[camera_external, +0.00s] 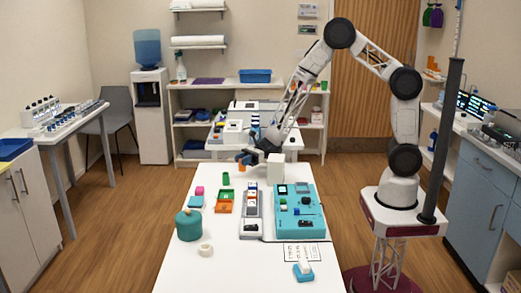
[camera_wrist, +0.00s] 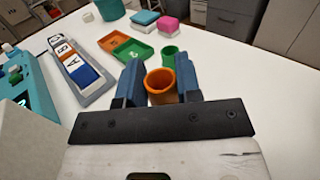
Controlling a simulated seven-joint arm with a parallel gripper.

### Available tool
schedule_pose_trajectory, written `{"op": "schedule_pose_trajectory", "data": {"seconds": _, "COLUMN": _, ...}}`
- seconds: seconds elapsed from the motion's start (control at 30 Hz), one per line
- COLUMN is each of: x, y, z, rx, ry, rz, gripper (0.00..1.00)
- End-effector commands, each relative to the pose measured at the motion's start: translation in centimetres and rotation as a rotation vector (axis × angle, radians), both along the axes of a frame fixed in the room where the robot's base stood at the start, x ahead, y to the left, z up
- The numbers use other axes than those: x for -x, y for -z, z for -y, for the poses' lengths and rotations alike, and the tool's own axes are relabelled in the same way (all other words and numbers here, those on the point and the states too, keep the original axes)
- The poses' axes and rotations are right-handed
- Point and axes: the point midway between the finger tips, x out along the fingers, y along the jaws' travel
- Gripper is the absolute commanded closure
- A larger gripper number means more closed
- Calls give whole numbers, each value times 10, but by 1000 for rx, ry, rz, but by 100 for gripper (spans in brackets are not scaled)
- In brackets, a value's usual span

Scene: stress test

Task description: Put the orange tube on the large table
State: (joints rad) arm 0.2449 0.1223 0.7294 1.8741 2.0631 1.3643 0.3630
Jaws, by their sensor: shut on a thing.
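The orange tube (camera_wrist: 161,82) is upright between the two blue fingers of my gripper (camera_wrist: 160,84) in the wrist view. The fingers are shut on it from both sides. In the external view my gripper (camera_external: 245,158) is at the far end of the large white table (camera_external: 185,270), and a small part of the orange tube (camera_external: 241,168) shows below the fingers. I cannot tell whether the tube's bottom touches the tabletop.
A green tube (camera_wrist: 170,53) stands just beyond the orange one. Orange (camera_wrist: 112,41) and green (camera_wrist: 133,51) trays and a lettered rack (camera_wrist: 76,62) are nearby. A white box (camera_external: 275,168) stands right of my gripper.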

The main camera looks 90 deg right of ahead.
Motion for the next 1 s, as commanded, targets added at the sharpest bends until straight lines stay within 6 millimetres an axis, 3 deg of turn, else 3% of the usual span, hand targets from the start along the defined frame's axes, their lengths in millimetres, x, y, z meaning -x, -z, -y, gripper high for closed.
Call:
{"op": "schedule_pose_trajectory", "data": {"seconds": 0.3, "x": 0, "y": 2, "z": 0, "rx": -1, "ry": 0, "rz": -1, "gripper": 91}}
{"op": "schedule_pose_trajectory", "data": {"seconds": 0.7, "x": 0, "y": 36, "z": 0, "rx": -1, "ry": 0, "rz": -1, "gripper": 91}}
{"op": "schedule_pose_trajectory", "data": {"seconds": 1.0, "x": 0, "y": 37, "z": 0, "rx": 0, "ry": 0, "rz": 0, "gripper": 91}}
